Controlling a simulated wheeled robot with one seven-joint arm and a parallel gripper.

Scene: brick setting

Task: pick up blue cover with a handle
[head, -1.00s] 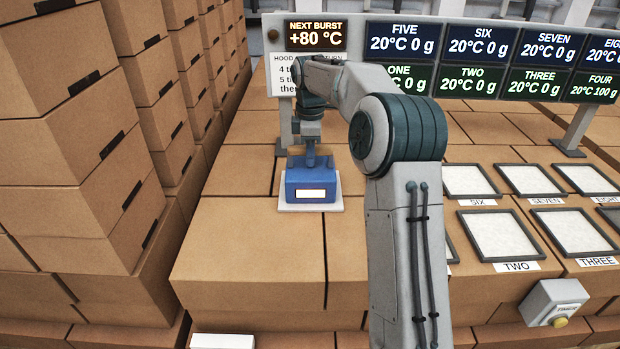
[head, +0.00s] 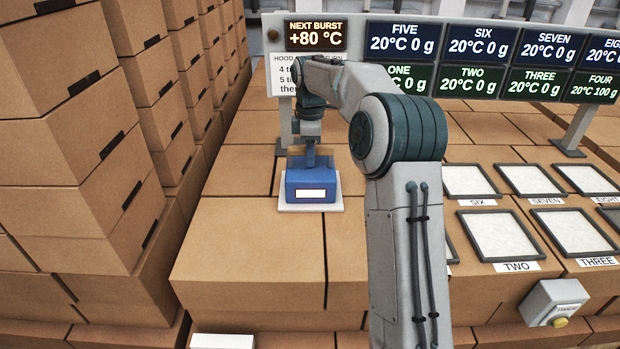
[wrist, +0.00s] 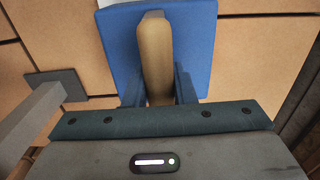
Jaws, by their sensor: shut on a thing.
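The blue cover (head: 311,181) with a white label on its front sits on a white pad (head: 335,204) on the boxes. In the wrist view the blue cover (wrist: 200,45) has a tan bar-shaped handle (wrist: 155,55) on top. My gripper (head: 311,155) is directly above the cover, pointing down. In the wrist view my gripper (wrist: 158,85) has a finger on each side of the handle and is shut on it. The handle is mostly hidden in the head view. The cover looks level, and no gap to the pad shows.
A signboard (head: 316,37) and its posts stand just behind the cover. Tall box stacks (head: 70,150) rise on the left. Several framed pads (head: 503,235) and a box with a yellow button (head: 555,303) lie on the right. The box top in front of the cover is clear.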

